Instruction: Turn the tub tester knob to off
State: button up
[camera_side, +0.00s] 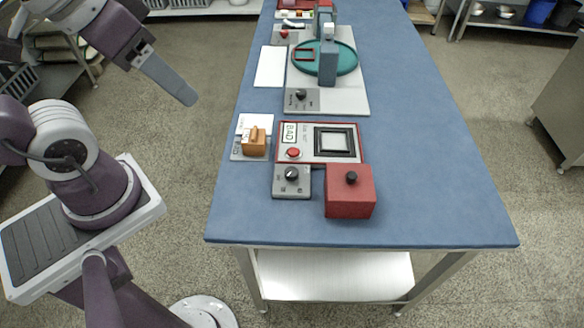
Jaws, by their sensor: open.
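My gripper (186,94) is at the upper left, over the floor left of the blue table. It is open and empty, well apart from the table's things; one finger hides most of the other. A black knob (291,173) sits on a small grey control box (291,189) near the table's front. Directly behind the box is a red-framed panel (320,155) with a "BAD" label, a red button (293,153) and a black square frame (338,142). Another black knob (301,95) is on a grey plate farther back. No label naming the tub tester is readable, and the knob settings are too small to tell.
A red box (350,199) with a black top knob stands right of the grey control box. An orange block (255,141) on a plate is to the left. A teal disc (345,62) with a grey upright stands behind. The table's (440,190) right side is clear.

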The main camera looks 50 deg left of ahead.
jog(key=w+f+n+g, duration=0.2)
jog(key=w+n, duration=0.1)
jog(key=w, duration=0.4)
jog(key=n+g+h, duration=0.4)
jog(key=n+g, duration=0.1)
jog(key=n, duration=0.3)
send_over(292, 171)
jog(key=w+a, duration=0.2)
jog(key=a, duration=0.1)
notch_tip(292, 171, down, 21)
jog(key=shift+n, duration=0.3)
jog(key=x, duration=0.6)
jog(key=shift+s+f, duration=0.3)
jog(key=shift+s, duration=0.1)
jog(key=shift+d+f, duration=0.2)
jog(key=shift+f, duration=0.2)
grip_shut()
